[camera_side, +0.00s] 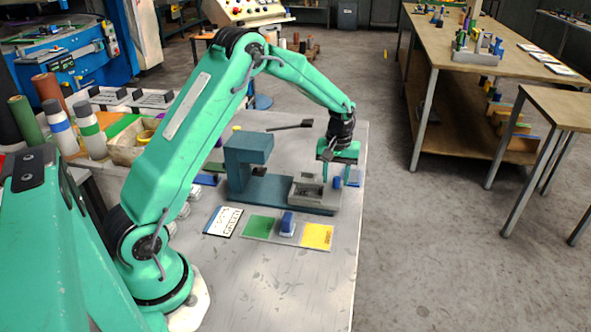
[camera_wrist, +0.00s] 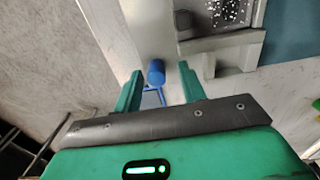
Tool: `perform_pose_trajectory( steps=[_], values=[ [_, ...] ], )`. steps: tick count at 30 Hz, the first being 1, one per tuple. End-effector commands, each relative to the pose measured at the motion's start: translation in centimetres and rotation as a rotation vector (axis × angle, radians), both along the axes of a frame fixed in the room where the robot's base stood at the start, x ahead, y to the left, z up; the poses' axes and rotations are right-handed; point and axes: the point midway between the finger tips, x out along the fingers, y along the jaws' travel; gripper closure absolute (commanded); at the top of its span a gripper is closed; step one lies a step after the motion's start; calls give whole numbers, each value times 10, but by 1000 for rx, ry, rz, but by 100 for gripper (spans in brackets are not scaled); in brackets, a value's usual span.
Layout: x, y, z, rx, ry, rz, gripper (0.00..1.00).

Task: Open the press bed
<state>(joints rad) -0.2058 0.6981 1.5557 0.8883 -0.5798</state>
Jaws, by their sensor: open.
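The press (camera_side: 248,152) is a blue-grey frame with a dark lever (camera_side: 290,126), standing on the metal table. Its press bed (camera_side: 306,190) is a light grey block with a recess, at the right end of the press base; it also shows in the wrist view (camera_wrist: 222,42). A blue knob (camera_side: 337,183) sits at the bed's right end. My gripper (camera_side: 337,175) points down over this end with its fingers apart. In the wrist view the blue knob (camera_wrist: 156,72) lies between the fingertips of my gripper (camera_wrist: 160,78); I cannot tell whether they touch it.
In front of the press lies a plate with a green patch (camera_side: 261,227), a yellow patch (camera_side: 317,236) and a blue-and-white block (camera_side: 287,224) between them. A printed card (camera_side: 223,221) lies left of it. Foil rolls (camera_side: 58,127) stand far left. The table front is clear.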

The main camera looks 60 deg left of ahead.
Motion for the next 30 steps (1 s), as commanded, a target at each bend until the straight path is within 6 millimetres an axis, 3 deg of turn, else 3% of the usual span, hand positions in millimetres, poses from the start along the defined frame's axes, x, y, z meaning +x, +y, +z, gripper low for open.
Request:
perform_pose_trajectory(
  steps=[18, 30],
  values=[
    [1, 0, 67, 1, -5, 0, 59],
    [0, 0, 76, 1, -2, 0, 59]
  ],
)
